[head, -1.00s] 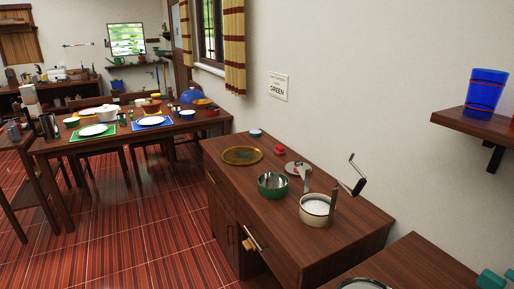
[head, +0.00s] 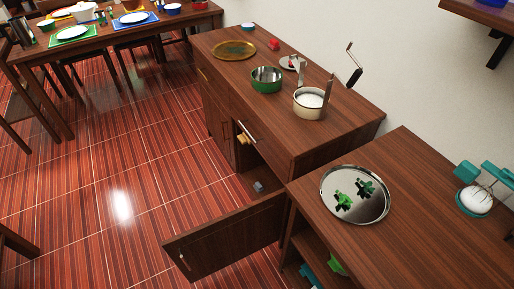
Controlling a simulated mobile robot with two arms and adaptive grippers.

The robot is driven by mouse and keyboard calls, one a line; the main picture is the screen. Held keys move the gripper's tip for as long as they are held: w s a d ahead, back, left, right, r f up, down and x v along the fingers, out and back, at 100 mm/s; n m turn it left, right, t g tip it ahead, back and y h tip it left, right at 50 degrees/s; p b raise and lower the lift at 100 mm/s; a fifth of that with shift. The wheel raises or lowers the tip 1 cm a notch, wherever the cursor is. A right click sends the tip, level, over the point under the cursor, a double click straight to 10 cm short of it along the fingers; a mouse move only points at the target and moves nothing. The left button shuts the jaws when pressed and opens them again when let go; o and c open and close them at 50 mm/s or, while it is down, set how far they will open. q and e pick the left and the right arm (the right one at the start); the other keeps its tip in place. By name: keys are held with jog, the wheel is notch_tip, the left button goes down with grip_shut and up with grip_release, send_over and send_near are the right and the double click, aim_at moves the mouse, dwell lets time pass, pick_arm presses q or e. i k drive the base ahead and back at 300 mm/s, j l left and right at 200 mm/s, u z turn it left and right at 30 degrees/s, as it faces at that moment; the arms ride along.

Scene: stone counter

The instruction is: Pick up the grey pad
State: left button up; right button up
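A small grey-blue item (head: 258,186), which may be the grey pad, lies low inside the open cabinet (head: 240,172) under the counter. It is small and dim, so I cannot be sure of its shape. Neither of my grippers is in the head view.
The cabinet door (head: 228,238) stands open toward the floor. On the counter are a gold plate (head: 234,50), a green bowl (head: 266,80) and a cream pot (head: 308,106). A silver tray (head: 326,208) with green pieces is on the nearer counter. Open floor (head: 125,190) lies left.

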aim_at(258, 186)
jog(key=j+z, duration=0.4)
jog(key=j, duration=1.55)
jog(key=i+j+z, duration=0.15)
jog(key=j, duration=0.25)
jog(key=i+j+z, duration=0.15)
jog(key=j, duration=0.25)
jog(key=i+j+z, duration=0.1)
jog(key=i+j, duration=0.15)
jog(key=j, duration=0.15)
jog(key=i+j+z, duration=0.15)
jog(key=j, duration=0.3)
jog(key=i+j+z, duration=0.15)
jog(key=j, duration=0.3)
jog(key=i+j+z, duration=0.15)
jog(key=j, duration=0.3)
jog(key=k, duration=0.05)
